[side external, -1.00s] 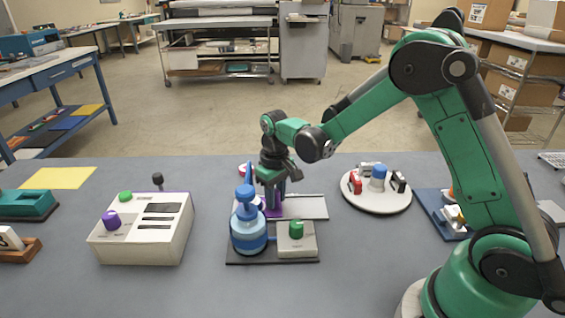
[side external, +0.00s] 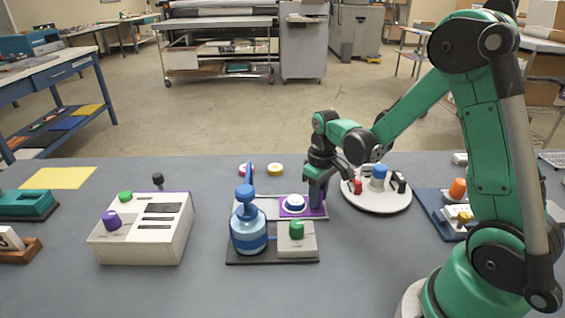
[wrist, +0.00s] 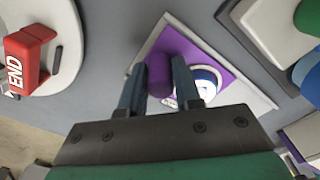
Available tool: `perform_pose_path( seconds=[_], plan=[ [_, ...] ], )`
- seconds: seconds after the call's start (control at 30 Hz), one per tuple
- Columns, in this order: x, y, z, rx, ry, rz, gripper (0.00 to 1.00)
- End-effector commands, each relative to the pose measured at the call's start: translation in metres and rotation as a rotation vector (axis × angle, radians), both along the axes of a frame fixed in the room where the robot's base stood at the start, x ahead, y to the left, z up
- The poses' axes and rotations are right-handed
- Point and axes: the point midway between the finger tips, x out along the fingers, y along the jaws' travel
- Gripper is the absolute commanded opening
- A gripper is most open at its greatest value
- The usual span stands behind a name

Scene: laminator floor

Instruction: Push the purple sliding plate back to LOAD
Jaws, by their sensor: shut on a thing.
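The purple sliding plate (side external: 305,213) is near the right end of its light grey rail base (side external: 268,215), clear of the blue press (side external: 247,225). A blue and white disc (side external: 295,203) lies on the plate. My gripper (side external: 316,203) is low at the plate's right side. In the wrist view my gripper (wrist: 158,80) has its two fingers on either side of the purple upright handle (wrist: 159,72), shut on it. The plate (wrist: 190,50) and the disc (wrist: 207,80) show beside and behind the right finger. Any LOAD marking is not readable.
A round white tray (side external: 378,203) with red, blue and black pieces stands close to the right of my gripper. A green-knobbed box (side external: 297,245) sits in front of the rail. A pink ring and a yellow ring (side external: 275,169) lie behind it.

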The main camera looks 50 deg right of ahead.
Motion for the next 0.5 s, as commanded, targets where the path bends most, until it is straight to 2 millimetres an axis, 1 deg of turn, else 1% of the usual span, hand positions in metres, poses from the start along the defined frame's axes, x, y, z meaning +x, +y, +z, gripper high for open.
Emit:
perform_pose_path(
  seconds=[0.03,0.27,0.3,0.37,0.4,0.5],
  plan=[
    [-0.0026,-0.004,0.0,-0.01,0.005,-0.005,0.0],
    [-0.0037,-0.0047,-0.0002,-0.012,0.01,-0.007,0.0],
    [-0.0038,-0.0048,-0.0003,-0.013,0.011,-0.008,0.36],
    [-0.0037,-0.0045,-0.0003,-0.012,0.011,-0.007,0.53],
    [-0.0035,-0.0042,-0.0003,-0.011,0.01,-0.007,0.6],
    [-0.0031,-0.0037,-0.0002,-0.01,0.009,-0.006,0.6]
  ],
)
